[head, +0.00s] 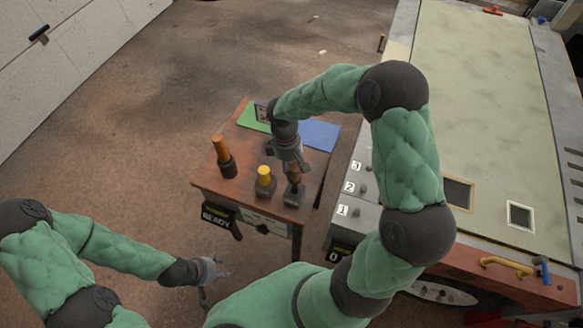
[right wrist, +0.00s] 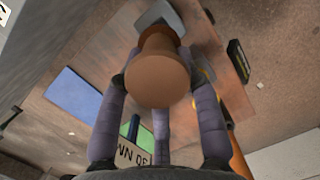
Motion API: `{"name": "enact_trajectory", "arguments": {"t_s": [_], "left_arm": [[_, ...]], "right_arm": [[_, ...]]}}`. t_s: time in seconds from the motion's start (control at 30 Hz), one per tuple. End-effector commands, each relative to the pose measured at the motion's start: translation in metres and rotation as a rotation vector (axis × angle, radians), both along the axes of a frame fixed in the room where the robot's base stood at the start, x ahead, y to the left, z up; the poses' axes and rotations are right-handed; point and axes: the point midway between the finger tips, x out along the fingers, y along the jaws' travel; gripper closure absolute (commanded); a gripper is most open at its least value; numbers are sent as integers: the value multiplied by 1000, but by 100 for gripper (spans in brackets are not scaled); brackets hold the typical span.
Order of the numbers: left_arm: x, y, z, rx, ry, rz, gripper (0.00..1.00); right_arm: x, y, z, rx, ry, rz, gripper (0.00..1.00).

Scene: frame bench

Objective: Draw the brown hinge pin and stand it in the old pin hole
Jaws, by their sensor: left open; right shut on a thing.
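The brown hinge pin (head: 294,172) is upright at a grey block (head: 294,196) on the small wooden table. My right gripper (head: 292,166) is shut on it from above. In the right wrist view the pin's round brown head (right wrist: 158,78) sits between the fingers, with the grey block (right wrist: 158,14) beyond it. I cannot tell how deep the pin sits in the block. A yellow-topped pin (head: 264,174) stands in another grey block beside it. My left gripper (head: 215,272) is open and empty, low in front of the table. I cannot make out an empty pin hole.
An orange-handled tool (head: 221,148) stands in a dark holder on the wooden table (head: 213,180). Green (head: 250,117) and blue (head: 320,134) sheets lie at the back. A READY sign (head: 217,216) hangs in front. A large bench with numbered knobs (head: 360,188) stands close on the right.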

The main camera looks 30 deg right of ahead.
Motion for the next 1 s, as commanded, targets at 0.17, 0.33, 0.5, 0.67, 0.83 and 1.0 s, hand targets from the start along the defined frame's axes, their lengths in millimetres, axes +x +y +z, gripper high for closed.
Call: {"name": "enact_trajectory", "arguments": {"t_s": [0.17, 0.33, 0.5, 0.67, 0.83, 1.0], "left_arm": [[0, 0, 0, 0, 0, 0, 51], [0, 0, 1, 0, 0, 0, 51], [0, 0, 1, 0, 0, 0, 51], [0, 0, 0, 0, 0, 0, 51], [0, 0, -3, 0, 0, 0, 51], [0, 0, -5, 0, 0, 0, 51]], "right_arm": [[0, 0, 0, 0, 0, 0, 100], [0, 0, 1, -1, 2, -3, 100], [0, 0, 0, -1, 2, -4, 100], [0, 0, -1, -1, 2, -4, 100], [0, 0, -4, -1, 2, -4, 100], [0, 0, -8, -1, 2, -4, 100]]}}
